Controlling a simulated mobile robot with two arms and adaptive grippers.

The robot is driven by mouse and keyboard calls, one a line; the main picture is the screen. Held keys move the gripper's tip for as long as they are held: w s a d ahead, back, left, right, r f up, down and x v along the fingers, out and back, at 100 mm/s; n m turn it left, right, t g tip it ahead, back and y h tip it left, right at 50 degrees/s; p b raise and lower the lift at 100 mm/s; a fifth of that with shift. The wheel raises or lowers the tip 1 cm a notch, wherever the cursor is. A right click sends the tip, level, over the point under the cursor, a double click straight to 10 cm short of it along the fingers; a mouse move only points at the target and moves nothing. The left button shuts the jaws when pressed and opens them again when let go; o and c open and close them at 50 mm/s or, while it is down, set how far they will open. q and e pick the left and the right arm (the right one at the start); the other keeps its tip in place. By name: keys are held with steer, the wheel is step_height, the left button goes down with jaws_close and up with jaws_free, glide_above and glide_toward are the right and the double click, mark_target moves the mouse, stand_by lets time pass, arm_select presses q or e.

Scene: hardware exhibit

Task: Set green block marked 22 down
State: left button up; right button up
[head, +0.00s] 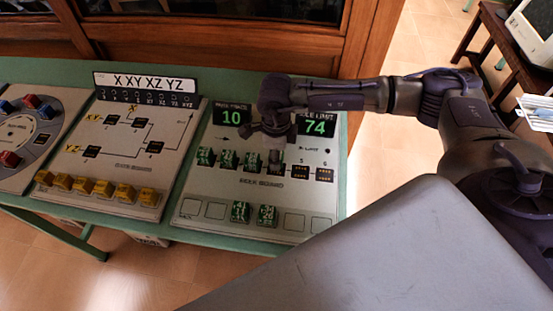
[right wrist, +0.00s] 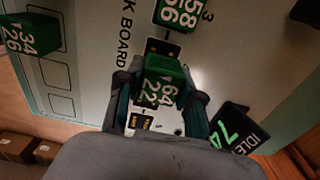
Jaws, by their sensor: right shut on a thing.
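The green block marked 22 (right wrist: 160,82), which also bears 64, is between the fingers of my right gripper (right wrist: 162,100) in the right wrist view. In the head view my right gripper (head: 274,158) points down over the upper slot row of the board (head: 215,184), right of several green blocks, and mostly hides the held block. A dark slot (right wrist: 163,48) with yellow marks shows beside the held block in the wrist view. I cannot tell whether the block touches the board. My left gripper is not in view.
A green block marked 58 and 66 (right wrist: 176,14) sits by the label 3. Two green blocks (head: 240,212) (head: 266,215) stand in the lower row, with empty squares either side. Dark slots 5 (head: 299,172) and 6 (head: 325,174) are bare. A panel with yellow blocks (head: 103,188) lies left.

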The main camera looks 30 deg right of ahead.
step_height(320, 180, down, 2)
steer(key=shift+f+p, duration=0.15)
steer(key=shift+p, duration=0.15)
steer(key=shift+f, duration=0.25)
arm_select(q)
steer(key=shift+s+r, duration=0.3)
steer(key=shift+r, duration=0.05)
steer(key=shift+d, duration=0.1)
arm_select(e)
steer(key=shift+f+b, duration=0.2)
steer(key=shift+b, duration=0.1)
steer(key=o, duration=1.1)
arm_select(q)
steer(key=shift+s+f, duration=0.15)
arm_select(e)
steer(key=shift+r, duration=0.15)
